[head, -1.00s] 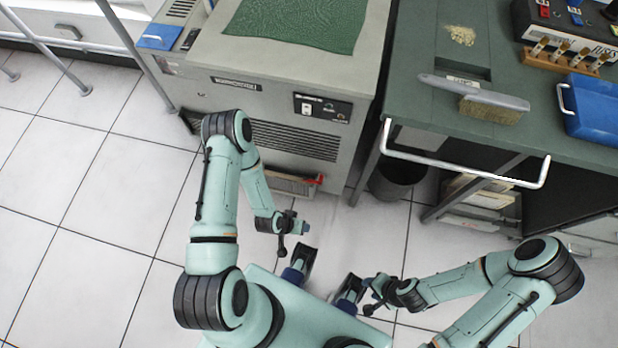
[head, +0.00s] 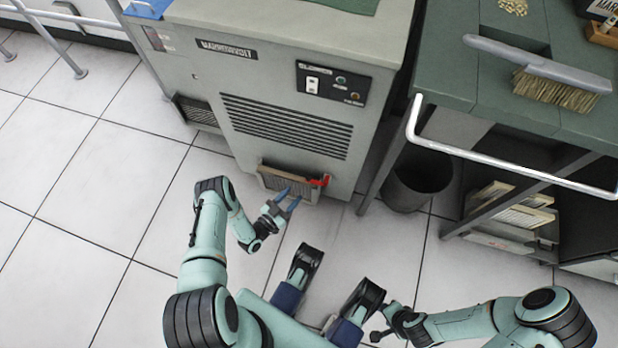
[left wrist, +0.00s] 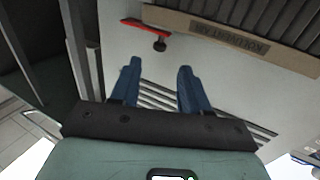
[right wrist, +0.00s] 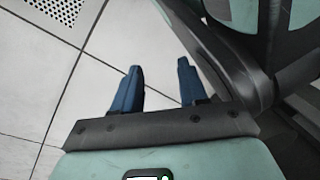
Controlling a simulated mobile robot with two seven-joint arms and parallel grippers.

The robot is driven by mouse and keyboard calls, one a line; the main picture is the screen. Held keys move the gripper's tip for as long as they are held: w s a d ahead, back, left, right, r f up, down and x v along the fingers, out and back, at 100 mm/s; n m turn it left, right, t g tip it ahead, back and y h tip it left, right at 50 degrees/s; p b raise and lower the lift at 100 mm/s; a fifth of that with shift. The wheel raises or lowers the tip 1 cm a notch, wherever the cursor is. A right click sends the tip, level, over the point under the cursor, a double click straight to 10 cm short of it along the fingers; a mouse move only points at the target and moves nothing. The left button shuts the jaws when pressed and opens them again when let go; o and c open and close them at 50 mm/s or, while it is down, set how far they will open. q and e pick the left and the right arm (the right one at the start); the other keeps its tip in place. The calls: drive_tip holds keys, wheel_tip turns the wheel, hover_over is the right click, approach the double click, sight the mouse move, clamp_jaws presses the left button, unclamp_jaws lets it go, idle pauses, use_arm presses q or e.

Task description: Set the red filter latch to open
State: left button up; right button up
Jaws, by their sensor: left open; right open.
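The red filter latch (head: 318,181) sits at the right end of the filter frame (head: 284,183), low on the front of the grey machine. In the left wrist view the latch (left wrist: 147,26) is a red bar with a dark round knob near its right end. My left gripper (head: 283,199) is in front of the filter, just left of and below the latch, open and apart from it. Its blue fingers also show in the left wrist view (left wrist: 158,85) with nothing between them. My right gripper (right wrist: 157,82) is open and empty above the floor, far from the latch.
The grey machine (head: 215,85) has a vent and a switch panel (head: 332,84) above the filter. A dark bin (head: 420,180) stands to its right, beside a green table (head: 480,80) with a white rail (head: 500,160). The tiled floor at left is clear.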

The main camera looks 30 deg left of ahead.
sight(307, 180)
use_arm(q)
drive_tip(key=w+b, duration=0.1)
drive_tip(key=w, duration=0.2)
drive_tip(key=w+d, duration=0.1)
drive_tip(key=w, duration=0.2)
drive_tip(key=w+b, duration=0.1)
drive_tip(key=w, duration=0.3)
drive_tip(key=shift+d+b, duration=0.3)
drive_tip(key=shift+b, duration=0.05)
use_arm(e)
drive_tip(key=s+f+g, duration=0.2)
drive_tip(key=s+f, duration=0.1)
drive_tip(key=s, duration=0.2)
drive_tip(key=shift+s+d, duration=0.35)
drive_tip(key=shift+s, duration=0.05)
drive_tip(key=shift+f, duration=0.1)
use_arm(q)
clamp_jaws()
